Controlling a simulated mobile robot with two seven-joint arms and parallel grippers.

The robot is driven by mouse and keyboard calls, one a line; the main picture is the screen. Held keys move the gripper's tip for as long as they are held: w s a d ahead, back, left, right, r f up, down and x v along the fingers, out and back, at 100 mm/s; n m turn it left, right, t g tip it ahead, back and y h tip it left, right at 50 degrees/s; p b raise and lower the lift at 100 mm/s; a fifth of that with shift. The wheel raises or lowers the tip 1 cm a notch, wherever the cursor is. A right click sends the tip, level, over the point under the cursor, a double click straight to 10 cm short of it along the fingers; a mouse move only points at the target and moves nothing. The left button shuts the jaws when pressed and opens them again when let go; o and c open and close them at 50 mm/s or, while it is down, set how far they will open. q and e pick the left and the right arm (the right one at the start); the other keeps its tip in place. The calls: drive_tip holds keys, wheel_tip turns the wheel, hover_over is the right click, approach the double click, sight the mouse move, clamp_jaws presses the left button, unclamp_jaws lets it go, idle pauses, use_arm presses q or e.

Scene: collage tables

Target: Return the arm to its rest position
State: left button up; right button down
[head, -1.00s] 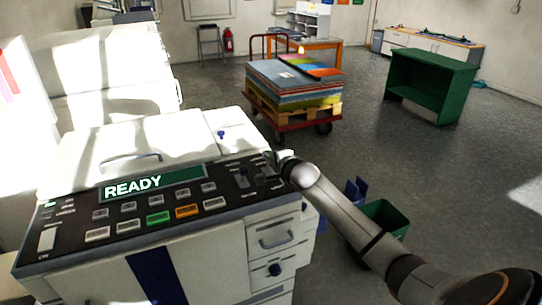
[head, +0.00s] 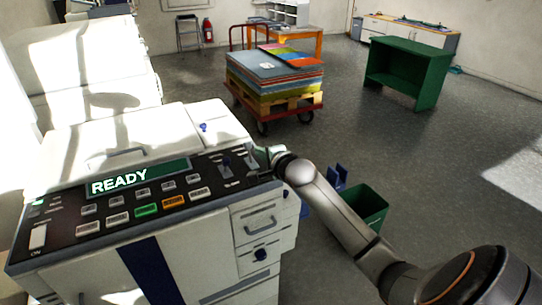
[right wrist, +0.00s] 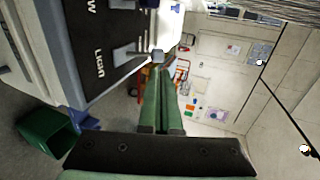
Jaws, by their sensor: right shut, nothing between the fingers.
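My right arm reaches in from the lower right of the head view. Its gripper (head: 268,154) is at the right end of the printer's control panel. In the right wrist view the green fingers (right wrist: 162,100) are together with nothing between them, close to a small lever on the panel. From these views I cannot tell if they touch it. The white printer (head: 180,240) has a dark panel with several buttons and a display (head: 138,178) that reads READY. My left gripper is not in view.
A green bin (head: 366,206) stands on the floor right of the printer, beside my arm. A red cart (head: 290,112) with a pallet of coloured sheets stands behind. A green shelf unit (head: 410,68) is at the back right. The floor between them is clear.

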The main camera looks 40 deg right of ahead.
drive_tip(key=v, duration=0.6)
drive_tip(key=shift+r, duration=0.4)
drive_tip(key=s+a+f+n+g+y, duration=0.1)
drive_tip(key=s+a+f+n, duration=0.45)
drive_tip(key=f, duration=0.25)
drive_tip(key=s+a+f+n+g+y, duration=0.1)
drive_tip(key=s+a+f+n+y, duration=0.1)
drive_tip(key=s+a+f+n, duration=0.5)
drive_tip(key=s+a+f+n+g+y, duration=0.1)
drive_tip(key=s+a+f+n, duration=0.2)
drive_tip(key=f, duration=0.7)
drive_tip(key=s+a+f+n, duration=0.2)
drive_tip(key=s+a+n, duration=0.1)
drive_tip(key=s+a, duration=0.1)
drive_tip(key=s+a+f+n+g+y, duration=0.1)
drive_tip(key=s+a+f+n, duration=0.2)
drive_tip(key=s+a+n, duration=0.1)
drive_tip(key=shift+s+a+y, duration=0.3)
drive_tip(key=shift+s+a, duration=0.3)
drive_tip(key=shift+s, duration=0.35)
